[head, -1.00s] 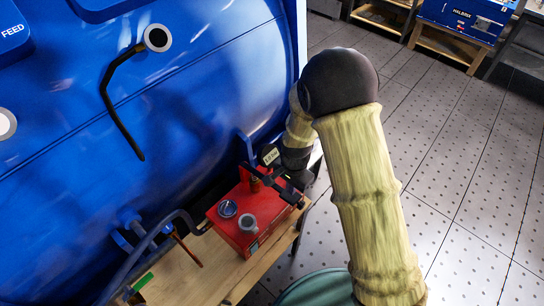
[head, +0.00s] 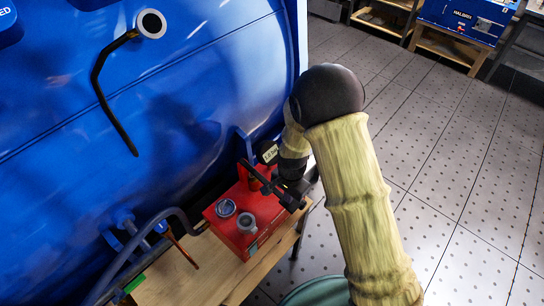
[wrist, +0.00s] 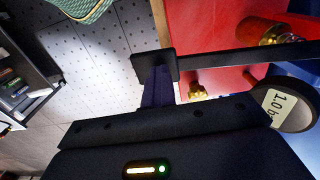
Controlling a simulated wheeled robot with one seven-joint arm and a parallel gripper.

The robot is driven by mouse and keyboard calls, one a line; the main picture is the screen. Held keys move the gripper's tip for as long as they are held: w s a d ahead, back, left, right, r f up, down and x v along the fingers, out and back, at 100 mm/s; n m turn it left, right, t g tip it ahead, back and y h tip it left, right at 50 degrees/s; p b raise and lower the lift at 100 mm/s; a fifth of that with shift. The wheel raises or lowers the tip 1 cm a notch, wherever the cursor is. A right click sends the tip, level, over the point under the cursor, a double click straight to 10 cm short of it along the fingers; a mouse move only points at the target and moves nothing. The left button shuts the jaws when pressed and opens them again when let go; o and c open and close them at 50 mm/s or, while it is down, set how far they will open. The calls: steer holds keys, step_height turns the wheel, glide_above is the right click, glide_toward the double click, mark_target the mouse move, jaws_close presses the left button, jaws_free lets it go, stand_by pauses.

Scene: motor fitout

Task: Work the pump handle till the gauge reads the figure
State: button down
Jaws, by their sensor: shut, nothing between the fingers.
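The red pump (head: 238,238) sits on the wooden bench, with a round gauge (head: 226,208) and a grey cap (head: 246,222) on top. The gauge's reading is too small to make out. The black pump handle (head: 265,182) slants over the pump; in the wrist view it is a dark bar (wrist: 235,60) with a block at its end. My gripper (wrist: 157,85) is shut and empty, its fingers close at the end block; I cannot tell whether they touch. A label (head: 270,153) stands behind the pump; the wrist view shows "1.0 b" on it (wrist: 283,105), the rest cut off.
The big blue tank (head: 190,90) rises behind the bench (head: 180,285). A grey hose (head: 140,245) and a copper-coloured rod (head: 183,248) lie left of the pump. A green rounded thing (head: 315,290) stands at the bench's front right. The tiled floor (head: 440,150) at right is clear.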

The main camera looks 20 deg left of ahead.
step_height(320, 180, up, 8)
steer(key=p, duration=0.6)
steer(key=shift+s+d+f, duration=0.15)
steer(key=shift+d, duration=0.2)
stand_by(0.6)
steer(key=shift+a+f+b, duration=0.25)
steer(key=shift+f+b, duration=1)
steer(key=shift+f, duration=0.7)
steer(key=shift+a+f+b, duration=0.2)
steer(key=shift+f+b, duration=1)
steer(key=shift+f, duration=0.7)
step_height(320, 180, up, 8)
steer(key=p, duration=0.5)
steer(key=shift+d+f+p, duration=0.15)
steer(key=shift+d+p, duration=0.25)
steer(key=shift+d, duration=0.05)
steer(key=shift+f, duration=0.1)
